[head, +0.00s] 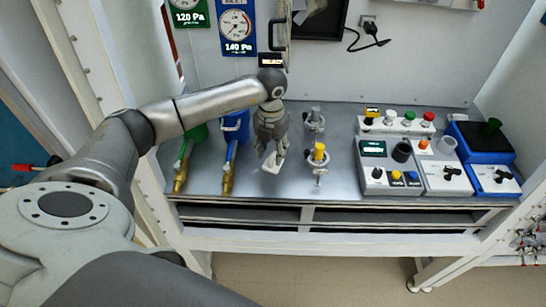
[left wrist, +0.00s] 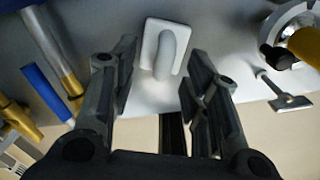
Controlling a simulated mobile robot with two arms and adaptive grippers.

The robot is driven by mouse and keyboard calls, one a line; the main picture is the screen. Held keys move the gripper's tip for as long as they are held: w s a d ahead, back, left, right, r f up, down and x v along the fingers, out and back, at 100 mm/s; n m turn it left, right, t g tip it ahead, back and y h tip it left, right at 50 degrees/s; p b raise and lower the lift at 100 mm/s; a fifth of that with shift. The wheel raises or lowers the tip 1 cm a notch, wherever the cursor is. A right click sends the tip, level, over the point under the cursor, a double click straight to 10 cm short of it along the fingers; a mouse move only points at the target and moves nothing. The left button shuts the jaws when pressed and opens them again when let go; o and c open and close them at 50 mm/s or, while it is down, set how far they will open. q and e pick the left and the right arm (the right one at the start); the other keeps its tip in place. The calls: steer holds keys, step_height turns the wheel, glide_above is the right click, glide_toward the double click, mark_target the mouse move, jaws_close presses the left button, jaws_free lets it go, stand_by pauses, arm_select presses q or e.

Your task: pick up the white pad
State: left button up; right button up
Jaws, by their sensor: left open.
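The white pad (left wrist: 150,38) is a square plate with rounded corners and a rounded white grip standing on it, in the left wrist view. In the head view the pad (head: 270,168) lies on the grey worktop near its front edge. My left gripper (head: 274,152) points down at it from just above and partly hides it. In the left wrist view the open fingers of my left gripper (left wrist: 161,72) stand either side of the line to the pad's grip, with nothing between them. My right gripper is out of view.
Blue and green valves with brass ends (head: 229,178) stand left of the pad. A yellow-topped fitting (head: 319,155) and a grey-topped one (head: 314,121) stand to its right. Control boxes (head: 388,181) fill the right side. The worktop's front edge is close.

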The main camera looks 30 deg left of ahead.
mark_target(273, 153)
arm_select(q)
steer(key=shift+w+d+f+p, duration=0.1)
steer(key=shift+w+f+p, duration=0.05)
steer(key=shift+f, duration=0.5)
steer(key=shift+w+d+f+p, duration=0.1)
steer(key=shift+f+p, duration=0.05)
steer(key=shift+f, duration=0.8)
steer(key=shift+a, duration=0.1)
steer(key=c, duration=0.5)
jaws_close()
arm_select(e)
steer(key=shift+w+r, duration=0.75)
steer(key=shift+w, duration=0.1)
arm_select(q)
steer(key=shift+r, duration=0.1)
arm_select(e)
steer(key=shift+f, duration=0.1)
